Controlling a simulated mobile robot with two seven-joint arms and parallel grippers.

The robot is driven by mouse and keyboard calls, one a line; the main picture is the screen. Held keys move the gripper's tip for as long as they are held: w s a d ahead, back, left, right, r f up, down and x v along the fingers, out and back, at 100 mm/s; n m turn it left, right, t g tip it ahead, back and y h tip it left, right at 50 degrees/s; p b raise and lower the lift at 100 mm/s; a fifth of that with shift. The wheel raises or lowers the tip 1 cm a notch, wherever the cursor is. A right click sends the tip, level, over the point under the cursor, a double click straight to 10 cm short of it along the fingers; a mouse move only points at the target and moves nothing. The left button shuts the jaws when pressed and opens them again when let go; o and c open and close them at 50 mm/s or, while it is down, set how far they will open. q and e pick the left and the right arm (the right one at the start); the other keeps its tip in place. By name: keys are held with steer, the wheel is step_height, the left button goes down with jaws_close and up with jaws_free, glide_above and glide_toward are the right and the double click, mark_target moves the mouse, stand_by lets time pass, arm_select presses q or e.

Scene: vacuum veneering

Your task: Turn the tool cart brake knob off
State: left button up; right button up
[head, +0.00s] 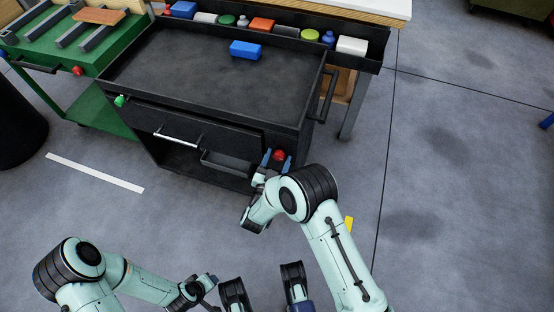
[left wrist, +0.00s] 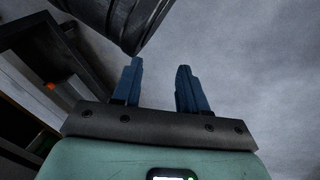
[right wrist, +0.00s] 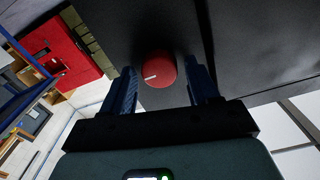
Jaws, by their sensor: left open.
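The black tool cart (head: 190,70) has a red knob (head: 279,155) at its right front corner and a green knob (head: 120,101) at its left front corner. My right gripper (head: 276,161) is at the red knob. In the right wrist view the red knob (right wrist: 158,69), with a white mark at its lower left, sits between the two blue fingers, with gaps visible on both sides. The right gripper is open. My left gripper (left wrist: 159,78) is open and empty, away from the cart over the floor.
A blue box (head: 246,50) lies on the cart top. A rack of small items (head: 262,25) stands behind it. A green table (head: 68,55) with red knobs stands to the left. A dark bin (head: 15,125) is at the far left. Floor right of the cart is clear.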

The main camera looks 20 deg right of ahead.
steer(key=c, duration=0.8)
steer(key=shift+o, duration=0.2)
arm_select(q)
steer(key=shift+w+r, duration=0.1)
steer(key=shift+r, duration=0.05)
arm_select(e)
steer(key=shift+a+n+p, duration=0.1)
steer(key=shift+n+p, duration=0.3)
steer(key=shift+n, duration=0.3)
steer(key=n+p, duration=0.1)
steer(key=n, duration=0.2)
steer(key=shift+n, duration=0.3)
steer(key=n+p, duration=0.1)
steer(key=n, duration=0.3)
steer(key=shift+a+p, duration=0.1)
steer(key=shift+p, duration=0.3)
steer(key=n, duration=0.4)
steer(key=shift+f+n+p, duration=0.1)
steer(key=shift+n+p, duration=0.3)
arm_select(q)
steer(key=s+d+r+g+h, duration=0.1)
steer(key=s+d+r, duration=0.2)
steer(key=s+r, duration=0.2)
steer(key=shift+d+r+m, duration=0.2)
steer(key=shift+r+m, duration=0.1)
arm_select(e)
steer(key=shift+f+n, duration=0.15)
steer(key=shift+n, duration=1.85)
